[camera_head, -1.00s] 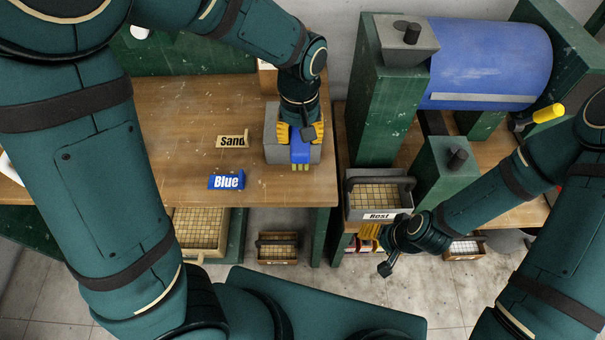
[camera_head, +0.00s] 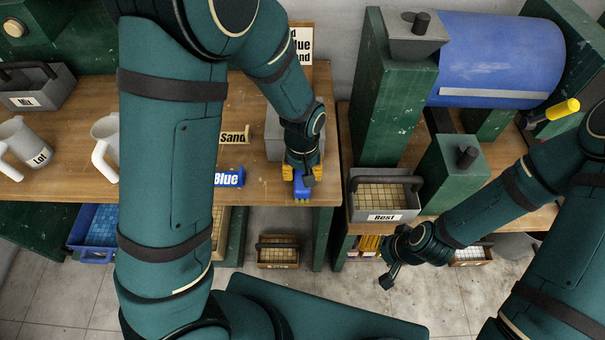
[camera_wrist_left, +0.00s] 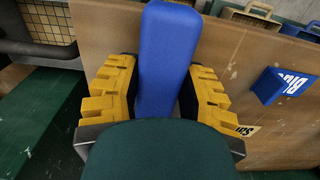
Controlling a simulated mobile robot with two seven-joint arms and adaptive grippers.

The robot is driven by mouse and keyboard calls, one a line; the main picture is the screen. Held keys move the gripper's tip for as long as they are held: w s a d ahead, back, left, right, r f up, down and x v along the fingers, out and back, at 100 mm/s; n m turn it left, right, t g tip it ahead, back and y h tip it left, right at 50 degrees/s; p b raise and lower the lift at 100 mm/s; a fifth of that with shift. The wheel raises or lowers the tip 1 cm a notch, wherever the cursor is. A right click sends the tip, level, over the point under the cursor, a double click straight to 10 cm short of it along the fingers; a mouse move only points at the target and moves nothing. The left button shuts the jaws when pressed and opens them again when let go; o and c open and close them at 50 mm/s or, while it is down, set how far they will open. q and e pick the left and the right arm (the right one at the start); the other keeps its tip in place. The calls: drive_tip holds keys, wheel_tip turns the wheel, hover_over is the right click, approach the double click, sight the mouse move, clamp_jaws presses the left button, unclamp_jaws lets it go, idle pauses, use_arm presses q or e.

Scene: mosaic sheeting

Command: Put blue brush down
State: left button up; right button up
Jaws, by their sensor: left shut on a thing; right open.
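The blue brush (camera_head: 303,186) is in my left gripper (camera_head: 301,174), at the right front part of the wooden table (camera_head: 190,171). In the left wrist view the brush's long blue body (camera_wrist_left: 165,60) stands between the two yellow fingers of the left gripper (camera_wrist_left: 160,95). Whether the brush touches the table top is hidden by the gripper. My right gripper (camera_head: 389,265) is open and empty, in front of the grey "Rest" basket (camera_head: 384,217).
Two grey mugs (camera_head: 22,145) stand at the left. The table's right edge is close, with a gap before the green machine (camera_head: 385,100).

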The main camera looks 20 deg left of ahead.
use_arm(q)
drive_tip(key=shift+f, duration=0.25)
drive_tip(key=shift+f, duration=0.15)
drive_tip(key=o, duration=1)
drive_tip(key=shift+o, duration=0.2)
drive_tip(key=shift+r, duration=0.4)
wheel_tip(320, 180, up, 12)
drive_tip(key=p, duration=0.3)
drive_tip(key=shift+f, duration=0.15)
